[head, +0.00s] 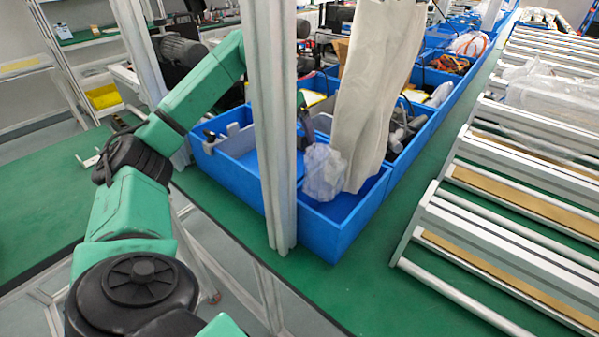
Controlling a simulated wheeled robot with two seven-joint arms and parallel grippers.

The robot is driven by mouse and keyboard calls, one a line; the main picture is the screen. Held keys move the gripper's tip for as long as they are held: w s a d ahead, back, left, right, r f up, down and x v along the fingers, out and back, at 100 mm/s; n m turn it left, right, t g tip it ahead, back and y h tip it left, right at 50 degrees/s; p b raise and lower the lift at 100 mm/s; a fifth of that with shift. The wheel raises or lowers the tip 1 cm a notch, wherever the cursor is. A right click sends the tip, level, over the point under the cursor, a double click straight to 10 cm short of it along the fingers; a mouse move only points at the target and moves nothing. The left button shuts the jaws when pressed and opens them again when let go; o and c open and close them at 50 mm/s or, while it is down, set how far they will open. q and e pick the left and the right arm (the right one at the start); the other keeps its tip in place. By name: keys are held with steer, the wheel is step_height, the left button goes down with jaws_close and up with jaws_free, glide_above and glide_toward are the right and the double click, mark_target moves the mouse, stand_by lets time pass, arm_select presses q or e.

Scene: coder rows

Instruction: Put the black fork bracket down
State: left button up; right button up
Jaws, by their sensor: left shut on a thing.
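My left arm comes in from the lower left, bends up and passes behind a grey upright post. My left gripper (304,122) shows only in part, just right of the post, low over the near blue bin (340,237). It is shut on a dark, narrow piece, seemingly the black fork bracket; the post hides much of it and its shape is unclear. A clear plastic bag (322,172) hangs or stands right beside the gripper; I cannot tell whether they touch. My right gripper is not in view.
The grey post (270,120) stands in front of the bins. A beige cloth (375,90) hangs over the near bin. More blue bins with parts run back along the green table (400,205). Roller conveyor racks (500,215) stand at right. Green tabletop (40,200) lies clear at left.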

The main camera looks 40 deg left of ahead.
mark_target(299, 148)
arm_select(q)
steer(key=f, duration=0.5)
steer(key=shift+w+f, duration=0.2)
steer(key=shift+w, duration=0.2)
step_height(299, 148, down, 4)
steer(key=shift+r, duration=0.25)
step_height(299, 148, down, 3)
steer(key=shift+r, duration=0.1)
steer(key=shift+w+f, duration=0.1)
steer(key=shift+f, duration=0.3)
steer(key=o, duration=1.2)
steer(key=shift+r, duration=0.3)
steer(key=b+v, duration=0.1)
steer(key=v, duration=1.1)
steer(key=shift+d, duration=0.1)
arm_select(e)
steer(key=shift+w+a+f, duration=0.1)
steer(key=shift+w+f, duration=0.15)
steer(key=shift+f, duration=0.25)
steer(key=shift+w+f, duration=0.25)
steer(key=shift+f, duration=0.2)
